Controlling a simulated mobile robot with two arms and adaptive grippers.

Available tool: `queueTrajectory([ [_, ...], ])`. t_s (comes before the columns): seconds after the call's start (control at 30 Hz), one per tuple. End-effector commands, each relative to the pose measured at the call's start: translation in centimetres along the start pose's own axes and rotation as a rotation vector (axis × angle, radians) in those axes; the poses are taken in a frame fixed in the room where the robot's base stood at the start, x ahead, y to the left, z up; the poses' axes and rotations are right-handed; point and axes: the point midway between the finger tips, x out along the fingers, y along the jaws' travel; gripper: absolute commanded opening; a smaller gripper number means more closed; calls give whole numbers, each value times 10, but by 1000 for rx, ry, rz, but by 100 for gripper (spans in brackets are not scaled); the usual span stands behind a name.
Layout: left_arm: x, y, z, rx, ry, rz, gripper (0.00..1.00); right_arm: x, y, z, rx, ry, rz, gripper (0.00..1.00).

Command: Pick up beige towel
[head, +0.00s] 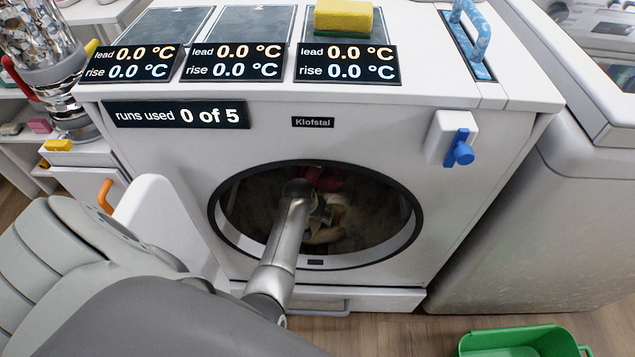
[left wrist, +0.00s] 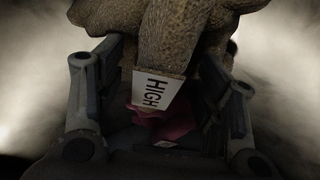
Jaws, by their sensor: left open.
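The beige towel (head: 325,234) lies inside the washing machine's round drum opening (head: 213,205). In the left wrist view the towel (left wrist: 185,35) fills the top middle, with a white tag reading HIGH (left wrist: 155,90) hanging from it. My left arm reaches into the drum. My left gripper (left wrist: 160,75) is open, with a dark finger on each side of the tag and the towel's lower folds. In the head view my own wrist mostly hides the gripper. A pink-red cloth (head: 327,179) lies deeper in the drum and shows below the tag (left wrist: 172,124). My right gripper is out of view.
The white washing machine (head: 380,120) carries display panels and a yellow-green sponge (head: 343,17) on top. Its door (head: 160,220) stands open on the left. A green bin (head: 515,340) is on the floor at lower right. Another white appliance (head: 560,200) stands to the right.

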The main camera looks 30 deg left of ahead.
Motion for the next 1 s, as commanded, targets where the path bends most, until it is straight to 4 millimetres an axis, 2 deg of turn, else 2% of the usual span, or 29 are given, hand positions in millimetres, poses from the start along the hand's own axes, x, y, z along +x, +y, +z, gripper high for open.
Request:
queueTrajectory([
  [0.63,2,0,0,0,0,0,63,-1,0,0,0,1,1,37],
  [1.0,4,0,1,0,0,0,63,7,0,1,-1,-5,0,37],
])
